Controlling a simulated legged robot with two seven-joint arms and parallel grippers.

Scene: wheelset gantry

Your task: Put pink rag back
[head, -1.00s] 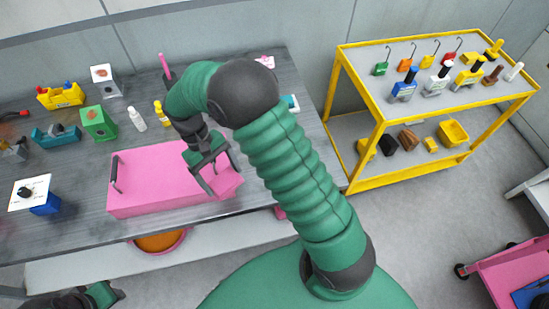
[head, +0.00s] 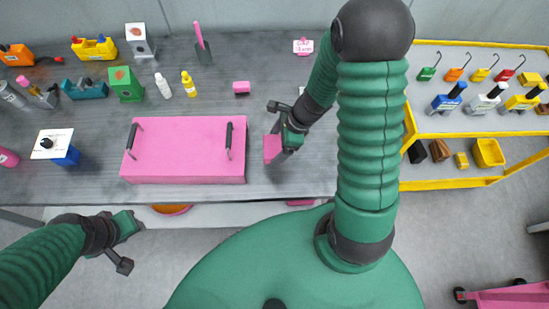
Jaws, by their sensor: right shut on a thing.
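The pink rag (head: 271,149) is a small pink piece hanging at my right gripper (head: 284,139). My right gripper is shut on it, just right of the large pink box (head: 190,173) and over the grey workbench. I cannot tell whether the rag touches the bench. The box has two dark handles on top, and both show uncovered. My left gripper (head: 127,242) is off the front edge of the bench at lower left, with its fingers apart and nothing between them.
A pink-handled tool (head: 201,45) and a pink-and-white item (head: 303,46) are farther back. A yellow cart (head: 470,133) stands right. The bench's right part is mostly clear.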

